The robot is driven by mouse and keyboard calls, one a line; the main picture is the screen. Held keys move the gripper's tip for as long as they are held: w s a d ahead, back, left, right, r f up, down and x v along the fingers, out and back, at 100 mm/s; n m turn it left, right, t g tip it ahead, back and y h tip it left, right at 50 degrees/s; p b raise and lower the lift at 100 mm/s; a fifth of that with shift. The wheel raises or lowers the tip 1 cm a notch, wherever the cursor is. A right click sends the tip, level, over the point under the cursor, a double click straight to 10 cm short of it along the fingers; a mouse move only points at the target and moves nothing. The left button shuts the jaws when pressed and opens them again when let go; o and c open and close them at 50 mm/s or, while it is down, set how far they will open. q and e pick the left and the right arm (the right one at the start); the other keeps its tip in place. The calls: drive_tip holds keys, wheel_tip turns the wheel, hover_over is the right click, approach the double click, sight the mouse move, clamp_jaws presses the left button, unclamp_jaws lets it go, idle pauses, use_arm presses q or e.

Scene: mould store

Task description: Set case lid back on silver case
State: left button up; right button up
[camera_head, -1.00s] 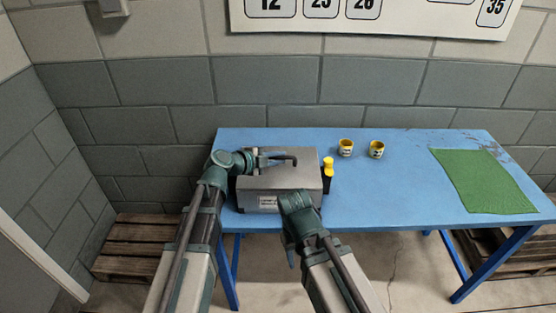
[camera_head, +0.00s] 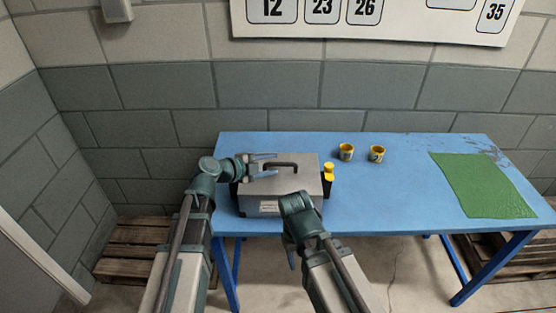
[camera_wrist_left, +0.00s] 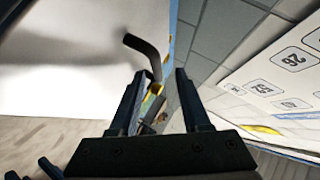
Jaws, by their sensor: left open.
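The silver case (camera_head: 268,207) stands at the left end of the blue table with a pale label on its front. The case lid (camera_head: 305,173) lies on top of it, with a dark bent handle (camera_head: 286,165). Whether the lid sits fully flush is too small to tell. My left gripper (camera_head: 272,164) is open just above the lid, at the left of the handle. In the left wrist view the handle (camera_wrist_left: 145,52) stands just beyond the open fingertips (camera_wrist_left: 160,75). My right arm stands before the case; its gripper does not show.
A yellow-capped bottle (camera_head: 328,172) stands close to the case's right side. Two yellow tins (camera_head: 346,152) (camera_head: 377,154) stand farther back. A green mat (camera_head: 482,185) lies at the right end. The middle of the blue table (camera_head: 400,195) is clear.

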use_arm(q)
drive_tip(key=p+v, duration=0.2)
drive_tip(key=v, duration=0.6)
use_arm(e)
wheel_tip(320, 180, up, 3)
drive_tip(key=shift+r, duration=0.1)
drive_tip(key=shift+a, duration=0.1)
